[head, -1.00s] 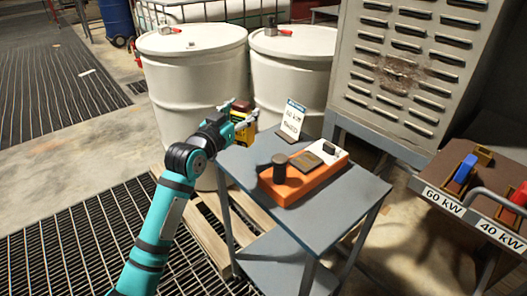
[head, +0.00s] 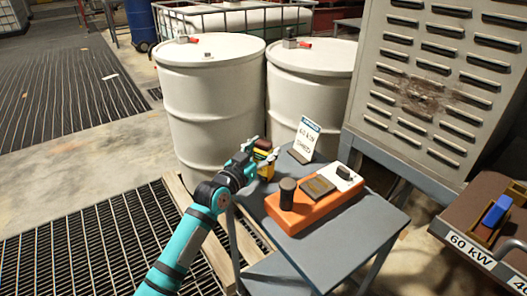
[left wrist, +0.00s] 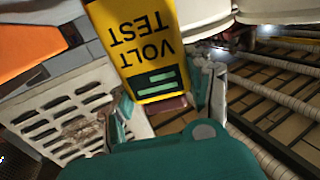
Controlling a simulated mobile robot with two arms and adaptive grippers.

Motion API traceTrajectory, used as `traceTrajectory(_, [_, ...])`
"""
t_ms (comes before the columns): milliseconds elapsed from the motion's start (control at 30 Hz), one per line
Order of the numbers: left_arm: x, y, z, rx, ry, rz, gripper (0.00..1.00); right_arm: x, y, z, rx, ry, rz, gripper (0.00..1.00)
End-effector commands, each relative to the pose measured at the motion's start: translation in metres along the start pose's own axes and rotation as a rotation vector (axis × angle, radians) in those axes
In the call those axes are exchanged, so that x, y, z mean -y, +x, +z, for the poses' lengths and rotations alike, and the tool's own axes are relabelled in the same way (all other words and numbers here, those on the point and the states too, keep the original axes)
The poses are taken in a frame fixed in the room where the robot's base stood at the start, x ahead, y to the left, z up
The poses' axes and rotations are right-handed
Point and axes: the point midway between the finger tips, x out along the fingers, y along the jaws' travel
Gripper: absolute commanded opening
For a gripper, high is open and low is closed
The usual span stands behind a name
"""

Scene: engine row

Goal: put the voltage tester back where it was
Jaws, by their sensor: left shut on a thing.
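The voltage tester is a yellow block with dark and green markings. It shows large in the left wrist view (left wrist: 145,55), lettered "VOLT TEST" upside down. My left gripper (left wrist: 165,105) is shut on its end. In the head view the gripper (head: 264,153) is at the back left corner of the small grey table (head: 345,262). The yellow tester (head: 266,172) is partly hidden by the fingers there. I cannot tell whether it touches the tabletop. My right gripper is not in view.
On the table stand an orange device (head: 310,212) with a black knob and a white sign (head: 306,138). White drums (head: 210,110) stand behind. A grey louvred cabinet (head: 445,90) and a brown bench labelled 60 kW (head: 470,212) are at the right. The front tabletop is clear.

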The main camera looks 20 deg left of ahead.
Motion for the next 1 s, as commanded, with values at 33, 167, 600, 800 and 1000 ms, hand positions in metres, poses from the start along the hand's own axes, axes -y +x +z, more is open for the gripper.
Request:
traceTrajectory(33, [0.000,0.000,0.000,-0.003,0.001,0.000,0.06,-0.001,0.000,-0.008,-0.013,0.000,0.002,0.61])
traceTrajectory(167, [0.000,0.000,0.000,-0.003,0.002,0.000,0.06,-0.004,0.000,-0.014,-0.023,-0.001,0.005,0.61])
traceTrajectory(600, [0.000,0.000,0.002,-0.001,0.001,0.000,0.76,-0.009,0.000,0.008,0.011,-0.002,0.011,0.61])
traceTrajectory(800, [0.000,0.000,0.000,-0.001,0.001,0.000,0.76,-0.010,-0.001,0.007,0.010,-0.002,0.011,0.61])
traceTrajectory(1000, [0.001,-0.027,0.002,0.000,0.003,-0.001,0.76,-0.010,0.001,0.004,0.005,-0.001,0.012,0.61])
